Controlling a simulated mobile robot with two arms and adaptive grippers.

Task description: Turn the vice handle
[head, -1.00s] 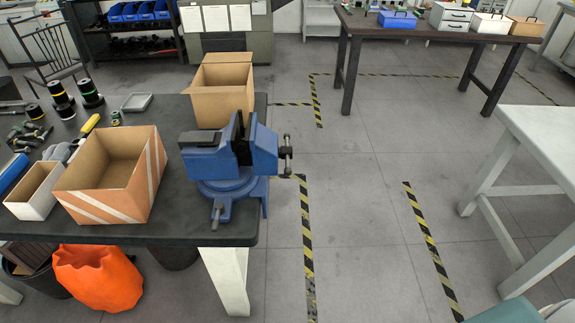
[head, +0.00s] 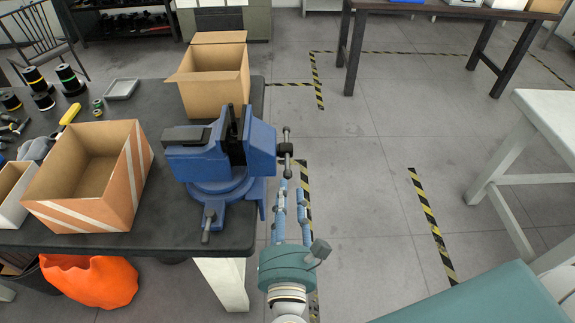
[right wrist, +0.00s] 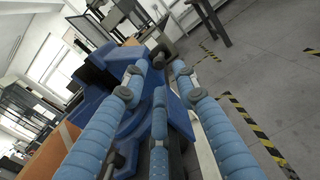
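The blue vice (head: 222,150) stands on the right front corner of the dark workbench. Its handle (head: 286,150) is a short dark bar with knobs, roughly upright, at the vice's right end over the bench edge. My right gripper (head: 290,188) is just below the handle in the head view, fingers pointing towards it. In the right wrist view the blue padded fingers (right wrist: 158,70) are apart, with nothing seen between their tips. The dark handle end (right wrist: 160,50) shows just beyond the tips; contact cannot be told. My left gripper is not in view.
An open striped cardboard box (head: 95,175) stands left of the vice and a taller carton (head: 213,85) behind it. A second vice lever (head: 208,225) sticks out in front. The floor right of the bench is clear; a white table (head: 550,115) stands farther right.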

